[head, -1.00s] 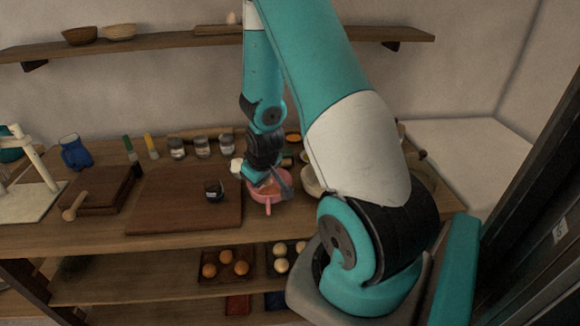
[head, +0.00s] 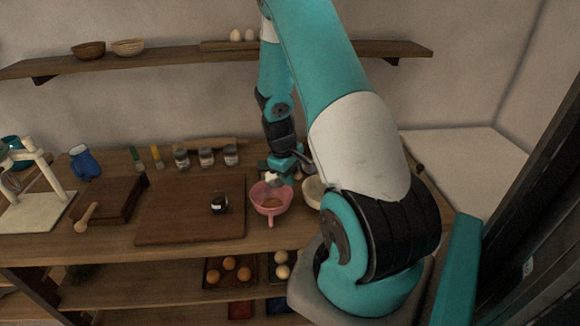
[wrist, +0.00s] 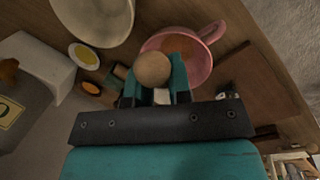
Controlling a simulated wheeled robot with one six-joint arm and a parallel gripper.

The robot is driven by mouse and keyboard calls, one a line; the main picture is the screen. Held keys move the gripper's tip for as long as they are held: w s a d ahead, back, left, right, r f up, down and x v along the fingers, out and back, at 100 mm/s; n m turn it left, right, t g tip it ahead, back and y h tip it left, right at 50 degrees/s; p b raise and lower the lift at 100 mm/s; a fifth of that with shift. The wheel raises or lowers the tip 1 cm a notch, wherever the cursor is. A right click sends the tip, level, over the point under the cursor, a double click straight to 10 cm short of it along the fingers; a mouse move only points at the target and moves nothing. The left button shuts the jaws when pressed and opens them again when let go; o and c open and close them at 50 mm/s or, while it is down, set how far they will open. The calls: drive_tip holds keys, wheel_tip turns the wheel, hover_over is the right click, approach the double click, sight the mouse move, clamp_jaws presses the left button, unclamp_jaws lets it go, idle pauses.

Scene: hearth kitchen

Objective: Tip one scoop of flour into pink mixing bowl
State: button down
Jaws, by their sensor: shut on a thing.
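The pink mixing bowl (head: 257,192) stands on the counter to the right of the dark wooden board, with a brownish patch inside. It also shows at the upper right in the wrist view (wrist: 205,68), handle outward. My gripper (head: 285,172) is above the counter, just behind and right of the bowl in the head view. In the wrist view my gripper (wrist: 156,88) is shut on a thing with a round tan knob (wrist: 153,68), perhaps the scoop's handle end. The scoop's cup is hidden, so I cannot tell what it holds.
A cream bowl (wrist: 95,38) is beside the pink bowl, partly behind my arm in the head view. Small dishes with yellow (wrist: 83,56) and orange (wrist: 92,87) contents are near it. Several jars (head: 206,158) line the back. A small dark jar (head: 219,204) is on the wooden board (head: 165,215).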

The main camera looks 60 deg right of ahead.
drive_tip(key=w+g+p, duration=0.1)
drive_tip(key=g, duration=0.1)
drive_tip(key=w+r+g+p, duration=0.1)
drive_tip(key=g+p, duration=0.1)
drive_tip(key=shift+w+d, duration=0.15)
drive_tip(key=shift+w, duration=0.2)
drive_tip(key=shift+w+d+r+n+g+y+p, duration=0.15)
drive_tip(key=shift+w+g+p, duration=0.3)
drive_tip(key=shift+g, duration=0.45)
drive_tip(key=shift+w+a+r+n+g+y+p, duration=0.2)
drive_tip(key=shift+w+g+p, duration=0.25)
drive_tip(key=shift+g, duration=0.45)
drive_tip(key=shift+d, duration=0.25)
